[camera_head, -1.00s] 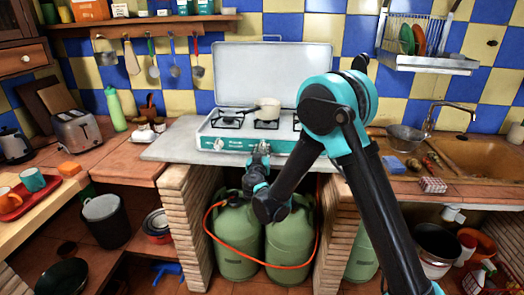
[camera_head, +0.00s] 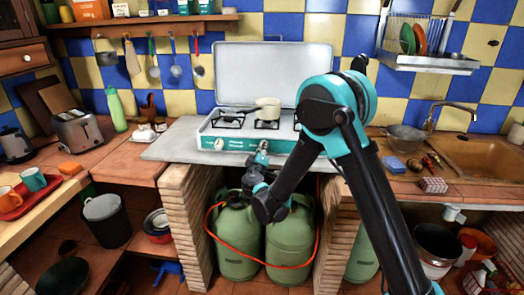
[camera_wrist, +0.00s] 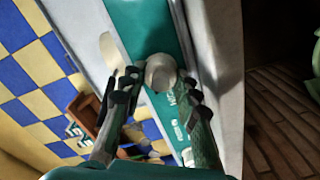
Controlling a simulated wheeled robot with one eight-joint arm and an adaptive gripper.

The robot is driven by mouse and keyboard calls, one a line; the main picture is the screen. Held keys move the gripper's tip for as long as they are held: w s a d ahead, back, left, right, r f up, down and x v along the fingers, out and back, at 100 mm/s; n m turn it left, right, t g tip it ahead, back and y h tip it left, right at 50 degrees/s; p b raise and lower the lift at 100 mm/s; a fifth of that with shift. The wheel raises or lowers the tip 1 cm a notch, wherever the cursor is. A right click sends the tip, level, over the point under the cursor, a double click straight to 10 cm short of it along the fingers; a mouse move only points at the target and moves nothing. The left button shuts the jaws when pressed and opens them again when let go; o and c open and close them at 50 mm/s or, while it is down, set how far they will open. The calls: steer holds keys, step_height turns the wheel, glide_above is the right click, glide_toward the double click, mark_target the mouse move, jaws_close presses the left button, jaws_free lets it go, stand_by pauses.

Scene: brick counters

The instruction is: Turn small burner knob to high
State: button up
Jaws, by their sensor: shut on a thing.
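The stove (camera_head: 238,141) is a teal and white hob with its lid raised, and it stands on a grey counter. In the wrist view a pale round burner knob (camera_wrist: 160,72) sticks out from the teal front panel (camera_wrist: 140,28). My gripper (camera_wrist: 162,84) has one dark finger on each side of this knob and is shut on it. In the head view my gripper (camera_head: 262,155) is at the stove's front panel, seen small and partly behind my arm. The knob's pointer and setting cannot be made out.
A cream saucepan (camera_head: 267,107) stands on the hob above my gripper. Green gas bottles (camera_head: 238,240) with an orange hose stand below the counter, between brick pillars (camera_head: 187,215). A toaster (camera_head: 77,131) is at the left and a sink (camera_head: 480,150) at the right.

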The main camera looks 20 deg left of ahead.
steer(key=n, duration=0.5)
steer(key=shift+f+n, duration=0.1)
steer(key=shift+n, duration=0.6)
steer(key=o, duration=1.2)
steer(key=shift+s, duration=0.1)
steer(key=shift+c, duration=0.2)
